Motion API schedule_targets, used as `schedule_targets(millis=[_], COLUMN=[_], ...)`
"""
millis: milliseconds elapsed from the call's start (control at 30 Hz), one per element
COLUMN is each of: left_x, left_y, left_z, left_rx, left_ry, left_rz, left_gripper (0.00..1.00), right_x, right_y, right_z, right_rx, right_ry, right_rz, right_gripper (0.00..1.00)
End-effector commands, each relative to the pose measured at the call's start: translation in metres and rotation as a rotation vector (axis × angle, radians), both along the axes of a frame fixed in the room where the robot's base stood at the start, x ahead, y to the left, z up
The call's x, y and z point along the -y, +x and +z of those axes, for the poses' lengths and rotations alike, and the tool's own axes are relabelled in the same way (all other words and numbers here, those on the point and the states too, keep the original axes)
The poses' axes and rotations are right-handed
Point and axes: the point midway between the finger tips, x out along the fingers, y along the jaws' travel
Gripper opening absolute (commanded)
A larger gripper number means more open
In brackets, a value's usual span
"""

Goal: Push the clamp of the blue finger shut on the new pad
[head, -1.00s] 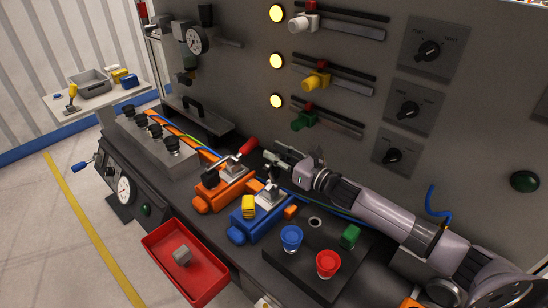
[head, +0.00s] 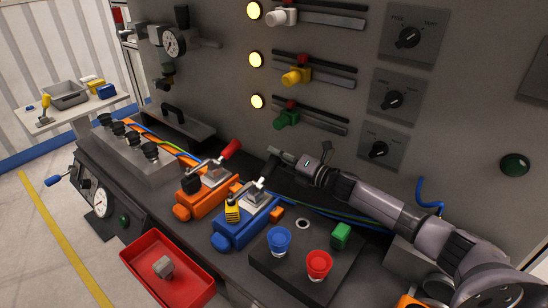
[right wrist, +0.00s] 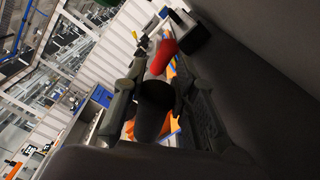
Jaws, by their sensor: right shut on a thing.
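The blue finger (head: 232,236) lies on the bench in front of the orange finger. A yellow ribbed pad (head: 232,212) is at its left end. Its clamp lever leans up to the right, with a black handle (head: 268,168); the lever's lower end is near the pad, and I cannot tell whether they touch. My right gripper (head: 273,155) is shut on that handle, reaching in from the right. In the right wrist view the dark handle (right wrist: 155,103) sits between the fingers. My left gripper is out of view.
The orange finger (head: 190,207), with a red-handled clamp (head: 230,149), is just left. A red tray (head: 200,292) holding a grey block (head: 163,267) stands in front. A button box with blue (head: 279,240) and red (head: 319,263) buttons is right. The panel wall rises behind.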

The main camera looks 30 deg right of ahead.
Motion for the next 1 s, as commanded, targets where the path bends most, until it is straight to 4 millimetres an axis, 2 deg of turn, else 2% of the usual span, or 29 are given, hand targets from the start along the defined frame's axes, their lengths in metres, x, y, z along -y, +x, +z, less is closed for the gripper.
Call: schedule_targets(millis=[100, 400, 1000], left_x=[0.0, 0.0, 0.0], left_y=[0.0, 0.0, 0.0], left_z=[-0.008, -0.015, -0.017], left_rx=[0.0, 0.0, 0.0], left_ry=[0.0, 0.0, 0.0], left_rz=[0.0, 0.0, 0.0], left_gripper=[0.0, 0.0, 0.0], right_x=[0.005, 0.01, 0.011], right_y=[0.002, 0.004, 0.005], right_z=[-0.01, -0.023, -0.028], right_rx=[-0.033, -0.09, -0.112], right_ry=[0.077, 0.209, 0.258], right_rz=[-0.002, -0.001, -0.003], right_gripper=[0.0, 0.0, 0.0])
